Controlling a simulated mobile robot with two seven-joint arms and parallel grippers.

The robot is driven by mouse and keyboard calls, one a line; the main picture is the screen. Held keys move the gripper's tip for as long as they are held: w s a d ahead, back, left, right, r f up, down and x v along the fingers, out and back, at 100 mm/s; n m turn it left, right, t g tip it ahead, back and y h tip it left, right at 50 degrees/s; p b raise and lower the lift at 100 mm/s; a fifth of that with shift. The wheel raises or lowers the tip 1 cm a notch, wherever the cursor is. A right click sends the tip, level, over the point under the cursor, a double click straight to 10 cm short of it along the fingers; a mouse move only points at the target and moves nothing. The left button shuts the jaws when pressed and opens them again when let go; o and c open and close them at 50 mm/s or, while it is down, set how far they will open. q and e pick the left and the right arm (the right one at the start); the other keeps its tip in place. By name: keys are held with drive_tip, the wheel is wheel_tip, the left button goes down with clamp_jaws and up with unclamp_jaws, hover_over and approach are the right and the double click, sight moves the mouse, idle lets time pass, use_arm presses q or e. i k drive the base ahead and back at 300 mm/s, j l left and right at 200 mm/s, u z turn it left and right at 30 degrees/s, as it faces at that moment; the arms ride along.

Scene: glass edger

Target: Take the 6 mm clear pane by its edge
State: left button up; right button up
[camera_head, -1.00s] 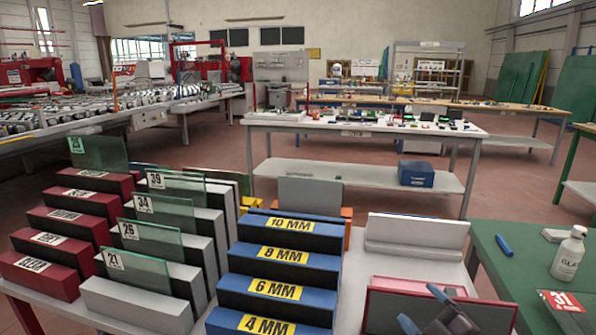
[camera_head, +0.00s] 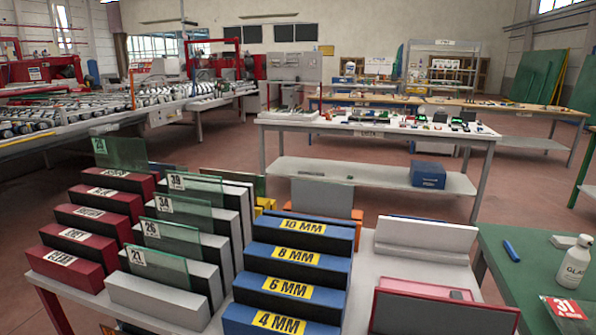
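Several greenish clear panes stand upright in the white stepped rack (camera_head: 158,301), tagged 39, 34, 26 and 21; the front one is pane 21 (camera_head: 160,265). Another greenish pane (camera_head: 126,153) stands at the back of the red stepped rack (camera_head: 72,242). The blue stepped rack (camera_head: 283,319) bears 10, 8, 6 and 4 MM labels; I see no pane standing in its steps. Which pane is the 6 mm clear one I cannot tell. Neither gripper shows clearly; a small dark shape at the bottom left edge is too cut off to name.
A grey plate (camera_head: 322,195) stands behind the blue rack. The green table (camera_head: 510,285) holds a white bottle (camera_head: 573,262) and a blue tool (camera_head: 511,251).

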sight(174, 240)
drive_tip(key=u, duration=0.9)
